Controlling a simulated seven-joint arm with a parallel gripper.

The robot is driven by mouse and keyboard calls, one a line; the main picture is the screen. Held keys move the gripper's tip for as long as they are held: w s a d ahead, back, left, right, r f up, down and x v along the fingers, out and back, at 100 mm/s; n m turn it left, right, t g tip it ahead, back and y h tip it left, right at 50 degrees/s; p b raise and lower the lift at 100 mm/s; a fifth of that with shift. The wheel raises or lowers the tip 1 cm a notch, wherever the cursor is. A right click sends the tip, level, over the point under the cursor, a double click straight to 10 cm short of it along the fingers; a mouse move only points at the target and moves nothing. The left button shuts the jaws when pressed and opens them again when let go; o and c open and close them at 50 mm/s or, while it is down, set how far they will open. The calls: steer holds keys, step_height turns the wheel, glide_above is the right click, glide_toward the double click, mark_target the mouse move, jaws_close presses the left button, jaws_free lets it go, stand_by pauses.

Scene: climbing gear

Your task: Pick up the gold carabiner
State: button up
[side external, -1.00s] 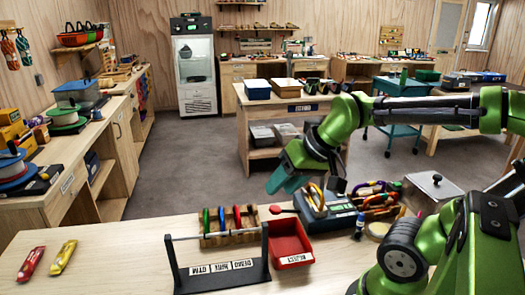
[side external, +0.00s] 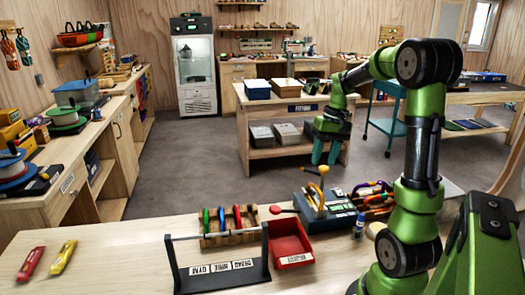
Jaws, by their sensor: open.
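A gold loop, which looks like the gold carabiner (side external: 316,197), stands on the grey-and-dark boxed device (side external: 340,221) on the front bench. A small gold knob-like piece shows just above it; I cannot tell whether it belongs to the loop. A tray behind and to the right holds several coloured carabiners (side external: 376,190), some yellowish. My gripper (side external: 325,163) has teal fingers pointing down, apart and empty. In the picture it is just above the gold loop; its exact height and depth are hard to tell.
A red bin (side external: 290,243) and a wooden rack (side external: 231,238) with several coloured pieces stand left of the device. A black stand with a horizontal bar (side external: 218,275) is in front. The bench's left part is mostly clear.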

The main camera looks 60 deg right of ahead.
mark_target(318, 188)
steer(key=f, duration=0.6)
steer(key=shift+w+a, duration=0.35)
step_height(318, 188, down, 5)
steer(key=shift+a+f, duration=0.1)
steer(key=shift+f, duration=0.05)
jaws_close()
